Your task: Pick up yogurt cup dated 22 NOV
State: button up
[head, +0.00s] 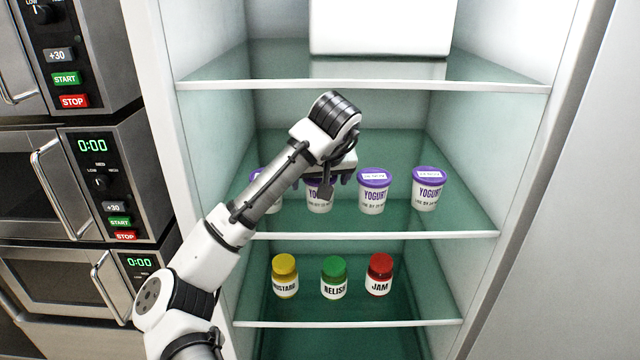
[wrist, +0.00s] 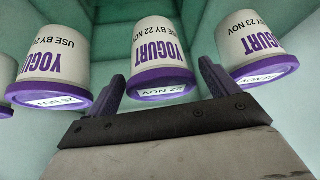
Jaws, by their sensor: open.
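Several white yogurt cups with purple lids stand in a row on the middle fridge shelf. The cup dated 22 NOV (wrist: 163,50) is in the middle of the wrist view, which shows the cups upside down; its lid label and printed side both read 22 NOV. In the head view this cup (head: 319,200) is second from the left, partly hidden by my arm. My gripper (wrist: 162,72) is open, with one finger on each side of this cup near its lid. Whether the fingers touch it cannot be told. In the head view my gripper (head: 326,180) is in front of it.
A neighbouring cup marked 23 NOV (wrist: 250,45) stands close to one finger; another cup (wrist: 58,55) is on the other side. Glass shelf (head: 470,218) lies beneath. Below are mustard (head: 285,277), relish (head: 334,280) and jam (head: 380,275) jars. A white box (head: 380,28) stands above.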

jog(key=shift+w+a, duration=0.15)
jog(key=shift+w, duration=0.35)
jog(key=shift+w+f+p, duration=0.15)
jog(key=shift+f+p, duration=0.15)
jog(key=shift+f, duration=0.15)
jog(key=c, duration=1)
jog(key=shift+r+b, duration=0.15)
jog(key=shift+b, duration=0.45)
jog(key=shift+c, duration=0.2)
